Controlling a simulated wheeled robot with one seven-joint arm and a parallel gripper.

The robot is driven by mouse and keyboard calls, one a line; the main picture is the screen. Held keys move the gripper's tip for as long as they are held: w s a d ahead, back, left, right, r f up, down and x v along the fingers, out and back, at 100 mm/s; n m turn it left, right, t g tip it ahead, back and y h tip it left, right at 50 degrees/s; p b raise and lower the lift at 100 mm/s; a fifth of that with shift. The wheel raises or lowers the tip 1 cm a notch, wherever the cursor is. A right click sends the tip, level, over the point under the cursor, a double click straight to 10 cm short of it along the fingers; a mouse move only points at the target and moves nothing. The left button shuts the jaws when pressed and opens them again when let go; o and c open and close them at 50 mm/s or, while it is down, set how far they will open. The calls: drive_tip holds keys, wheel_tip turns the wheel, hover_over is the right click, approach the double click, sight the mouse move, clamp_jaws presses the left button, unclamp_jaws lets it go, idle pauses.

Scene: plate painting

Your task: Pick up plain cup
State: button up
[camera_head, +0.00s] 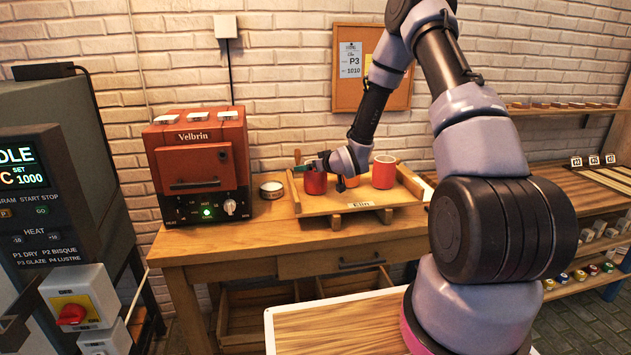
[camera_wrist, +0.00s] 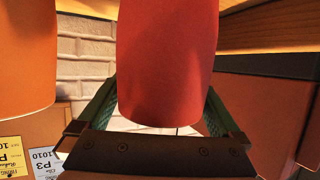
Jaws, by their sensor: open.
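Several cups stand on a wooden tray (camera_head: 325,206) on the workbench. A dark red cup (camera_head: 315,184) is at its left, an orange cup (camera_head: 350,183) in the middle and a brighter red cup (camera_head: 384,174) with a pale rim at its right. I cannot tell by marking which one is the plain cup. My gripper (camera_head: 308,165) is at the left cup. In the wrist view my open gripper (camera_wrist: 160,112) has its green fingers on either side of a smooth red cup (camera_wrist: 168,60). Whether they touch it is unclear. The orange cup (camera_wrist: 25,55) is beside it.
A red Velbrin oven (camera_head: 200,155) and a small round tin (camera_head: 271,190) stand left of the tray. A corkboard (camera_head: 347,90) hangs on the brick wall behind. A drawer (camera_head: 330,262) is under the bench. The bench front by the oven is clear.

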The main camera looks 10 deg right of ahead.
drive_tip(key=shift+r, duration=0.1)
drive_tip(key=c, duration=1.3)
